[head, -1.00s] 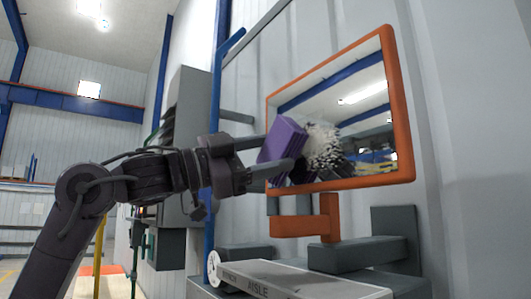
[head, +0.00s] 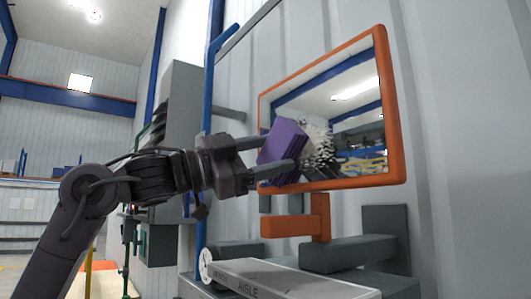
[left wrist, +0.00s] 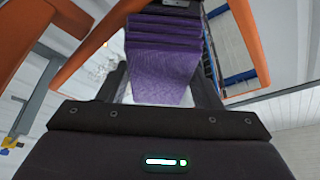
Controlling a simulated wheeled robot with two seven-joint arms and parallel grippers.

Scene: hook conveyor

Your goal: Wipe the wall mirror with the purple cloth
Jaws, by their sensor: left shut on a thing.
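The wall mirror (head: 345,112) has an orange frame and hangs on the pale ribbed wall, right of centre in the head view. A white and grey speckled patch (head: 321,150) shows on its lower left part. My left gripper (head: 279,154) is shut on the folded purple cloth (head: 284,140), in front of the mirror's left part, beside the patch. The cloth partly covers the patch. In the left wrist view the layered cloth (left wrist: 162,60) sits between the fingers. I cannot tell whether it touches the glass. My right gripper is not in view.
An orange bracket (head: 297,226) and grey blocks (head: 350,254) stick out below the mirror. A light panel lettered "AISLE" (head: 285,279) lies at the bottom. A blue post (head: 207,90) and grey cabinet (head: 178,120) stand to the left, near my arm.

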